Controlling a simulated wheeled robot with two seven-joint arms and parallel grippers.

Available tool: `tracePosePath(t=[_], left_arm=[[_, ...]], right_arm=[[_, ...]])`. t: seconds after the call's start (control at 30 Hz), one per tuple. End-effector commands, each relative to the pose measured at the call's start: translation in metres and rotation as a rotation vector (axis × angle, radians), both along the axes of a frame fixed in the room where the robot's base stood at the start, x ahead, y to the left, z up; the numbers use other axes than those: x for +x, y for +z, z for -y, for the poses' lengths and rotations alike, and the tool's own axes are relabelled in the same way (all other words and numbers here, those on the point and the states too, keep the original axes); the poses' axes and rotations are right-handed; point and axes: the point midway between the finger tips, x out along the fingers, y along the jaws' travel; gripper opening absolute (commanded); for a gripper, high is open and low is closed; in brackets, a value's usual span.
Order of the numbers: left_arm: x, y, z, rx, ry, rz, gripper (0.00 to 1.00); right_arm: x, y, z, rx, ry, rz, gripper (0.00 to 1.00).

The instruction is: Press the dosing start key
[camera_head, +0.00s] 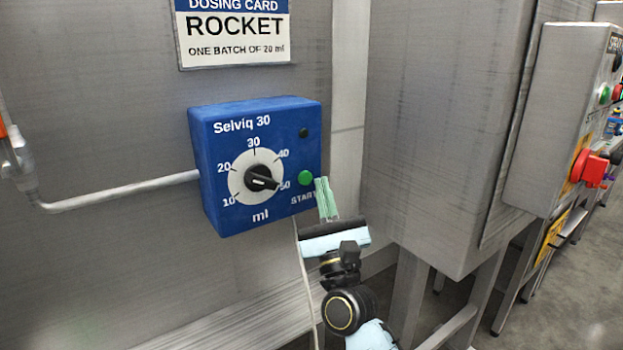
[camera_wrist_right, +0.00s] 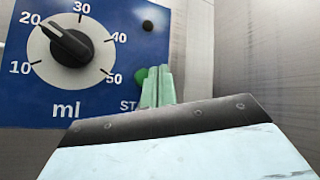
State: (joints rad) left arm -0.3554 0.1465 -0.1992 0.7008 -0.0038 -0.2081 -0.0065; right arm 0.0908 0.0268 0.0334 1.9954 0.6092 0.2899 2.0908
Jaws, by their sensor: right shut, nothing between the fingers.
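The blue dosing box (camera_head: 225,130), marked Selviq 30, is on the grey wall. Its green START key (camera_head: 306,177) is at the lower right of the dial. My right gripper (camera_head: 322,182) is shut and empty, its pale green fingertips just right of the key. In the right wrist view the fingertips (camera_wrist_right: 158,72) cover part of the key (camera_wrist_right: 140,75); I cannot tell whether they touch it. The black dial knob (camera_wrist_right: 70,45) has its narrow end towards 20 there. My left gripper is not in view.
A dosing card (camera_head: 235,30) above the box reads ROCKET, one batch of 20 ml. A small dark lamp or button (camera_head: 304,132) is above the key. A pipe (camera_head: 120,190) enters the box from the left. A grey cabinet (camera_head: 440,130) stands close on the right.

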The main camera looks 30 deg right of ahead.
Motion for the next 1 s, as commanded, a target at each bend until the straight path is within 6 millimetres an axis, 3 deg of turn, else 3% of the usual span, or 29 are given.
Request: tracePosePath(t=[0.03,1.0], left_arm=[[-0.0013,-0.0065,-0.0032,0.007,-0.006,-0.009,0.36],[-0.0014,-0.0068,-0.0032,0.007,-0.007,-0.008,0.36]], right_arm=[[0.0,-0.0054,-0.0001,0.0,0.0,0.0,0.0],[0.0095,-0.0036,-0.01,0.001,0.001,0.0,0.0]])
